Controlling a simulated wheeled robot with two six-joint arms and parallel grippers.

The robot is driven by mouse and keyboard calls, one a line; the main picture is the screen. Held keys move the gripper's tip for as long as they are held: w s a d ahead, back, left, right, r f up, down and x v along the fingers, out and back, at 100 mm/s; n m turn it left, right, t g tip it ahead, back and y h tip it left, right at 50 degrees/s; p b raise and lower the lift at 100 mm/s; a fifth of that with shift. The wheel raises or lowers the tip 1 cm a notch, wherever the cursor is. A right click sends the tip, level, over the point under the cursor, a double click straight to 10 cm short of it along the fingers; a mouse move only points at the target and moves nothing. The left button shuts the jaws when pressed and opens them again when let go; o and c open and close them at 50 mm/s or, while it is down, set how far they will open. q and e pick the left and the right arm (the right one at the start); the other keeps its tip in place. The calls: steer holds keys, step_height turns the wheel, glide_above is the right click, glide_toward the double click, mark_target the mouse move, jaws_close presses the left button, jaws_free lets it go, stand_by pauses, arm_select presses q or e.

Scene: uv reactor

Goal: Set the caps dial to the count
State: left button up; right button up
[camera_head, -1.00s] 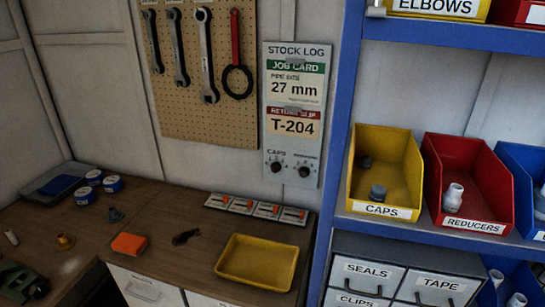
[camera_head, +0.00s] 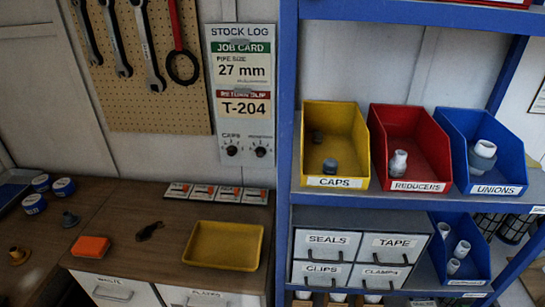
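The stock log panel (camera_head: 242,100) hangs on the wall between the pegboard and the blue shelf. Near its bottom are two dark knobs: the caps dial (camera_head: 231,150) on the left and a second dial (camera_head: 261,151) on the right, labelled like reducers. Their pointer settings are too small to read. The yellow caps bin (camera_head: 337,183) stands on the shelf to the right. Neither gripper shows.
A red reducers bin (camera_head: 411,187) and a blue unions bin (camera_head: 499,190) stand beside the caps bin. Below the panel, the wooden bench holds a yellow tray (camera_head: 224,263), an orange block (camera_head: 91,247) and a row of orange-marked cards (camera_head: 217,193). The blue shelf post (camera_head: 285,130) stands right of the panel.

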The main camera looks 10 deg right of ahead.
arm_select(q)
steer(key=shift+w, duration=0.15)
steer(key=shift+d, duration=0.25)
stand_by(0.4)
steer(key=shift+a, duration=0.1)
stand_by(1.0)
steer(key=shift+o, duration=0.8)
